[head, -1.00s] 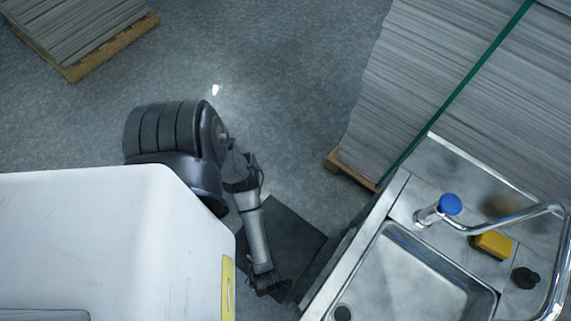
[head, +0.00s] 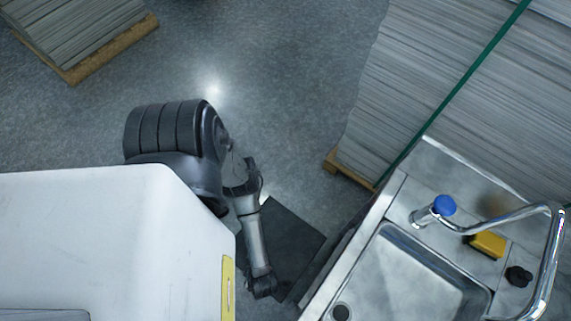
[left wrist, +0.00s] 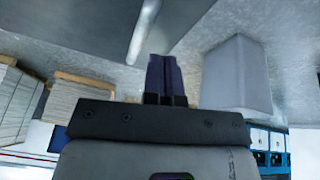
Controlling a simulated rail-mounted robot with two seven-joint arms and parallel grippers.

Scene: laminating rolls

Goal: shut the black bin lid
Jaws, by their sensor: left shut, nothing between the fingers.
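The black bin (head: 292,232) shows in the head view as a dark square shape beside the sink, partly hidden by my left arm. A dark, narrow panel (head: 328,262) stands between it and the sink; I cannot tell for sure that this is the lid. My left gripper (head: 262,287) is over the near side of the dark square, pointing down the picture; I cannot tell whether it touches anything. In the left wrist view its fingers (left wrist: 165,78) are together and empty. My right gripper is not in view.
A steel sink (head: 415,275) with a faucet (head: 545,245) and yellow sponge (head: 488,244) stands right of the bin. A white rounded housing (head: 110,240) is at left. Sheet stacks (head: 450,100) stand behind, another stack (head: 75,30) upper left. Open floor (head: 270,90) lies between.

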